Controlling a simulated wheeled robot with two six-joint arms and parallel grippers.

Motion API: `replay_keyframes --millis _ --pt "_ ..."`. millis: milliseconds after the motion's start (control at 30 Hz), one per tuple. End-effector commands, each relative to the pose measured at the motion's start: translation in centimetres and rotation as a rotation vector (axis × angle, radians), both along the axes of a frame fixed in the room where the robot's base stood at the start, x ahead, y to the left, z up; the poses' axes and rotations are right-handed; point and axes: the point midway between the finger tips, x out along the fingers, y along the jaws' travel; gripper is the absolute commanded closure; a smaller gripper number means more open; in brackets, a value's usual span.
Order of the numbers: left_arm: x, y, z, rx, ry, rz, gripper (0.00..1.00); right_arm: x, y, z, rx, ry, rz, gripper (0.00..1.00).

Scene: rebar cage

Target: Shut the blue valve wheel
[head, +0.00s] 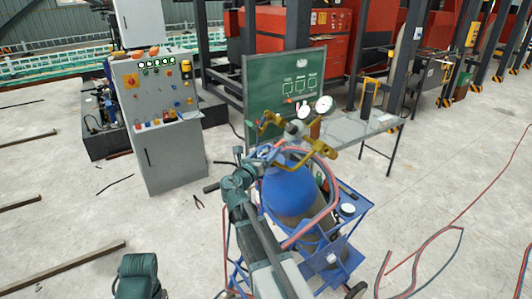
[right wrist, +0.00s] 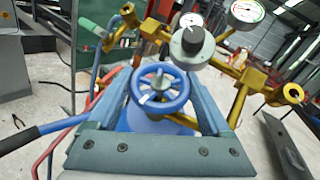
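The blue valve wheel (right wrist: 160,88) sits on top of the blue gas cylinder (head: 290,190), which stands in a blue cart. In the right wrist view it lies between the two teal fingers of my right gripper (right wrist: 161,75), one on each side. The fingers are spread about the wheel's width; I see no clear grip on it, and any contact at the rim is hard to tell. In the head view my right gripper (head: 264,153) is at the cylinder's top, and the wheel there is small and partly hidden.
A brass regulator with gauges (head: 324,104) and a dark knob (right wrist: 192,40) stands just beyond the wheel. Red hoses (head: 332,185) loop around the cylinder. A grey control cabinet (head: 165,120) is at left, a green board (head: 283,85) behind. Rebar and pliers (head: 198,202) lie on the floor.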

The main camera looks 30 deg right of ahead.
Motion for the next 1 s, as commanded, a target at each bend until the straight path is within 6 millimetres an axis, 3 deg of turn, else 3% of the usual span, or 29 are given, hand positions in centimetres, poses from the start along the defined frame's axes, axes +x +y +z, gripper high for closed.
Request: replay_keyframes --millis 33,167,567,1000 --pt "0.0 0.0 0.0 0.000 0.000 0.000 0.24 0.0 0.0 0.0 0.000 0.000 0.000 0.50" --pt "0.0 0.0 0.0 0.000 0.000 0.000 0.24 0.0 0.0 0.0 0.000 0.000 0.000 0.72" --pt "0.0 0.0 -0.6 0.000 0.000 0.000 0.24 0.3 0.1 -0.1 0.005 -0.048 -0.091 0.72" --pt "0.0 0.0 -1.5 0.000 0.000 0.000 0.24 0.6 0.1 0.1 0.018 -0.232 -0.438 0.72"
